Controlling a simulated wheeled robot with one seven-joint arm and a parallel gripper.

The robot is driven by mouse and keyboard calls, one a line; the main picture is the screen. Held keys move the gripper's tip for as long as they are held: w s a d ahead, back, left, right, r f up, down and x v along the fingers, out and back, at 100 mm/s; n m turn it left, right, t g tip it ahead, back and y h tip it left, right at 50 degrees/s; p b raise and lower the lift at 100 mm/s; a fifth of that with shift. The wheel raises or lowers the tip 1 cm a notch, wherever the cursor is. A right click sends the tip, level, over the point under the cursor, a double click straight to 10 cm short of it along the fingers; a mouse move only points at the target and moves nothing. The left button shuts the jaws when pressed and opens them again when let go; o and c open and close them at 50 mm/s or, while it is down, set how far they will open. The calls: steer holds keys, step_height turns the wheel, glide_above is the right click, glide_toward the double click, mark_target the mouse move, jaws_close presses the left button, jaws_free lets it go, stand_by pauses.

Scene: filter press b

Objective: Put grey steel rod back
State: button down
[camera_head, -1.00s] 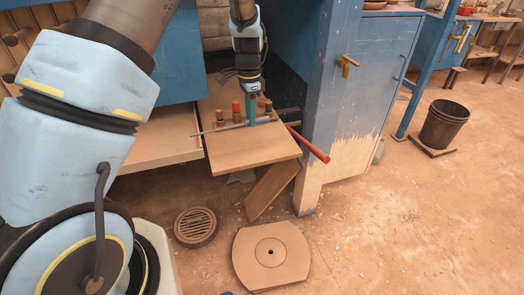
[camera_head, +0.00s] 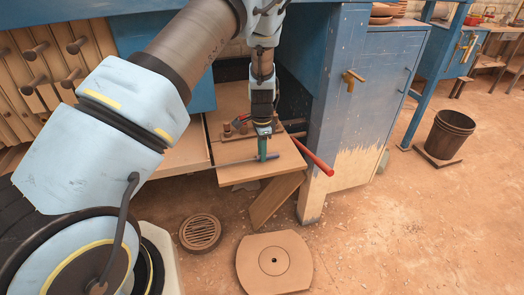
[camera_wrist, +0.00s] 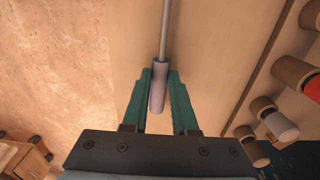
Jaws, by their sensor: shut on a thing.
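The grey steel rod (camera_wrist: 166,32) has a thin shaft and a thicker blue-grey handle (camera_wrist: 158,85). My gripper (camera_wrist: 158,80), with green fingers, is shut on the handle in the wrist view. The shaft points away, up the picture. In the head view my gripper (camera_head: 262,155) points down over the front part of a wooden board. The rod (camera_head: 232,163) lies level, its shaft reaching left. I cannot tell whether it touches the board.
The wooden board (camera_head: 283,168) carries a strip with pegs (camera_head: 228,131) at the back; the wrist view shows several pegs (camera_wrist: 292,70) at right. A red rod (camera_head: 316,162) juts over the right edge. A blue cabinet (camera_head: 350,115) stands right. The board's front is clear.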

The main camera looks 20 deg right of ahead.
steer(key=shift+f, duration=0.1)
steer(key=c, duration=0.7)
jaws_free()
step_height(320, 180, up, 12)
steer(key=b, duration=0.4)
steer(key=a+r+n, duration=0.3)
steer(key=a+n, duration=0.1)
steer(key=a, duration=0.5)
steer(key=a+r+n, duration=0.3)
steer(key=a+n, duration=0.1)
steer(key=a, duration=0.5)
steer(key=s+a+r+n, duration=0.1)
steer(key=s+a+n, duration=0.4)
steer(key=a, duration=0.3)
steer(key=s+a+r+n+t, duration=0.1)
steer(key=s+a+n, duration=0.4)
steer(key=a, duration=0.3)
steer(key=shift+s+a+t, duration=0.3)
steer(key=shift+s+a, duration=0.05)
steer(key=shift+s, duration=0.25)
